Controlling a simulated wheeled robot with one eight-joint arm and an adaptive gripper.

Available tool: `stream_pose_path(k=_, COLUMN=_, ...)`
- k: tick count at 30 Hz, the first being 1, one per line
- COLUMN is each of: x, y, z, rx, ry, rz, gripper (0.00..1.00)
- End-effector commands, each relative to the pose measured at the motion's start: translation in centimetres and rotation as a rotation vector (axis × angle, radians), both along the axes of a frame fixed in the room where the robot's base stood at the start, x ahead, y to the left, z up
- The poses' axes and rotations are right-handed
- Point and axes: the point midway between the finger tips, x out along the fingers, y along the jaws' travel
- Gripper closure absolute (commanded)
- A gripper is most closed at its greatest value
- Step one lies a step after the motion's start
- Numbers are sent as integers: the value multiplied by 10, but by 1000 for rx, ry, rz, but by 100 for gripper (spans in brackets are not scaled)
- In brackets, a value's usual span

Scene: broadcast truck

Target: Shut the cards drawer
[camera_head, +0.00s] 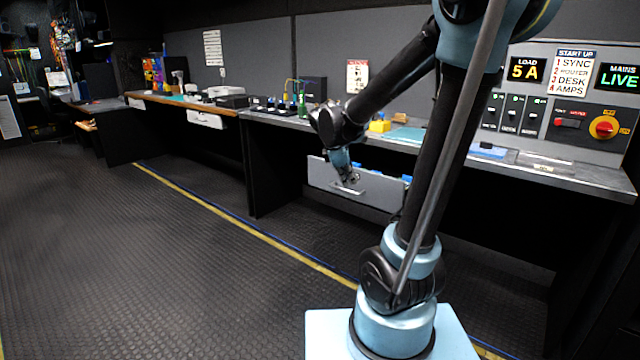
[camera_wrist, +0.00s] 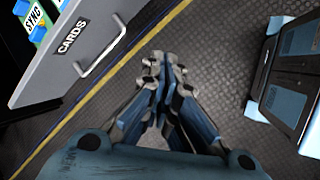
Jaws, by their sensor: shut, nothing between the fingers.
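The cards drawer (camera_head: 330,181) is a grey-fronted drawer under the desk, pulled out, with blue items showing inside it. In the wrist view its front (camera_wrist: 90,38) carries a "CARDS" label and a pale bar handle (camera_wrist: 101,52). My gripper (camera_head: 352,181) is in front of the drawer face, near the handle. In the wrist view my gripper (camera_wrist: 163,62) is shut and empty, to the right of the handle and apart from it. Inside the drawer, a "SYNC" tag (camera_wrist: 34,17) and blue and green items show. My arm hides part of the drawer's right side.
A white drawer (camera_head: 206,120) sits farther left. The dark floor (camera_head: 150,260) in front is clear, crossed by a yellow line.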

Motion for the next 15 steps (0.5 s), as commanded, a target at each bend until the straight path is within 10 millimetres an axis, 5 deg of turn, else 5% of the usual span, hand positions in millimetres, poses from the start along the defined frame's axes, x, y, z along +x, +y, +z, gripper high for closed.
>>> stream_pose_path(k=15, x=116, y=98, z=-20, rx=-368, ry=104, rz=548, gripper=100)
